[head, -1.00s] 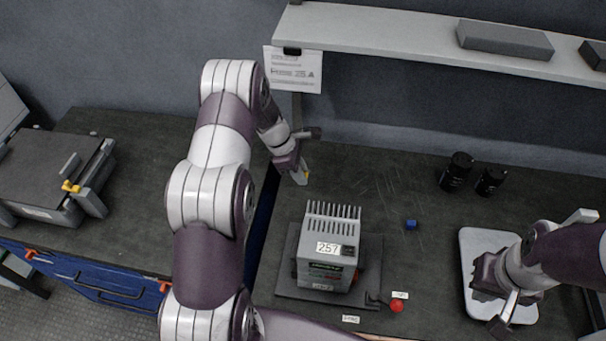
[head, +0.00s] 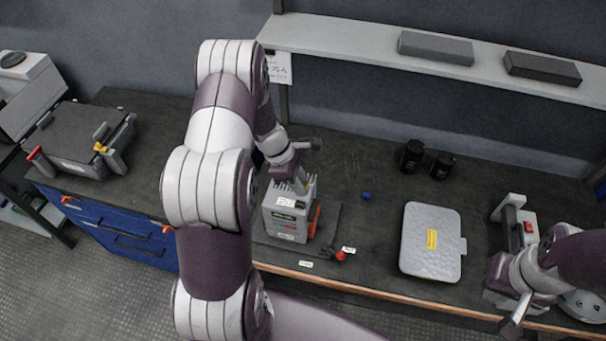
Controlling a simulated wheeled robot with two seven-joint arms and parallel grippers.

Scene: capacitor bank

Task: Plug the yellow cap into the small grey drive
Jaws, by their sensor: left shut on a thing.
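The small grey drive (head: 284,222), with upright fins on top and a label on its front, stands on a dark plate on the bench. My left gripper (head: 301,186) is shut, with its fingertips at the fins on top of the drive. The yellow cap is held between its fingers but is almost wholly hidden; I cannot tell whether it touches the drive. My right gripper (head: 512,312) is low at the right edge of the bench, beside a grey device with a red switch; its fingers are not clear.
A blue cap (head: 366,196) and a red ball-like knob (head: 340,254) lie right of the drive. Two black cylinders (head: 412,157) stand at the back. A grey tray-like lid (head: 418,262) with a yellow label lies at right. A shelf (head: 345,54) overhangs the back.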

